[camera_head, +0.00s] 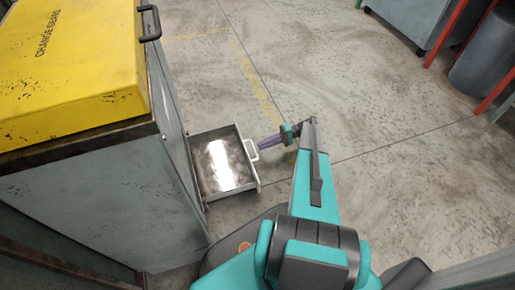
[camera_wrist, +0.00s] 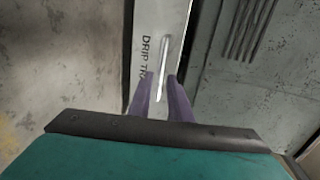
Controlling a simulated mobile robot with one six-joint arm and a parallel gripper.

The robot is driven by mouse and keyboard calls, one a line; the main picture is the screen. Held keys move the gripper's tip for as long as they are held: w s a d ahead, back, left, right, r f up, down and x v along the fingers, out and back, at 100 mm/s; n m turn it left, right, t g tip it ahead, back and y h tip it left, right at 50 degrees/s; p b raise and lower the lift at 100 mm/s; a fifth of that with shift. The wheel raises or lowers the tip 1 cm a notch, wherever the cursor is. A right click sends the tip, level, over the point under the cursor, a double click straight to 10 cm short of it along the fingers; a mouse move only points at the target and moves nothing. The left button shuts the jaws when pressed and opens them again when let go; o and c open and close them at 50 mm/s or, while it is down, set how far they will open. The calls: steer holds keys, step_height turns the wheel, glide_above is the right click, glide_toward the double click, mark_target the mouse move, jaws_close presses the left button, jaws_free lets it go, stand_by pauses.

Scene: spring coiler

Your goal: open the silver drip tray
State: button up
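The silver drip tray (camera_head: 259,184) stands pulled out like a drawer from the side of the grey cabinet, its inside bare and shiny. Its pale handle (camera_head: 251,149) is on the outer front. In the wrist view, the tray front (camera_wrist: 147,70) shows the lettering "DRIP TR…", partly hidden by a finger, and the handle (camera_wrist: 163,62) as a thin bar. My gripper (camera_head: 260,146) is at the handle. Its purple fingers (camera_wrist: 161,77) stand apart on either side of the bar, with a narrow gap showing on each side.
The grey cabinet (camera_head: 110,195) with a yellow "CHANGE GEARS" lid (camera_head: 70,70) and a black handle (camera_head: 151,22) fills the left. A grey bin (camera_head: 482,62) and red frame legs (camera_head: 446,35) are at upper right. The concrete floor (camera_head: 350,80) beyond the tray is clear.

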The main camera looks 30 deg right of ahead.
steer(key=b+v, duration=0.5)
steer(key=v, duration=0.3)
steer(key=shift+s, duration=0.2)
steer(key=shift+d, duration=0.1)
steer(key=shift+r, duration=0.1)
steer(key=a+r+g+h+p, duration=0.1)
steer(key=a+p, duration=0.2)
steer(key=a, duration=0.2)
steer(key=s+a+r+g+h+p, duration=0.1)
steer(key=a+r+g+h+p, duration=0.1)
steer(key=a+p, duration=0.2)
steer(key=a+r+m+g+h+p, duration=0.1)
steer(key=a+r+p, duration=0.1)
steer(key=a, duration=0.5)
steer(key=shift+s+a+r+g+h+p, duration=0.1)
steer(key=shift+s+r+g+h+p, duration=0.2)
steer(key=shift+p, duration=0.35)
steer(key=s+a+r+n+g+h+p, duration=0.1)
steer(key=s+a+r+g+h+p, duration=0.15)
steer(key=s+a+r+p, duration=0.45)
steer(key=s+a+r+n+g+h+p, duration=0.1)
steer(key=s+a+r+g+h+p, duration=0.2)
steer(key=s+a+p, duration=0.8)
steer(key=s+a+r+n+h+p, duration=0.1)
steer(key=s+a+r+h+p, duration=0.3)
steer(key=s+r+p, duration=0.4)
step_height(320, 180, up, 3)
steer(key=shift+s+a+f+n+t+h+p, duration=0.2)
steer(key=shift+s+n+t+h+p, duration=0.2)
steer(key=shift+s+h, duration=0.2)
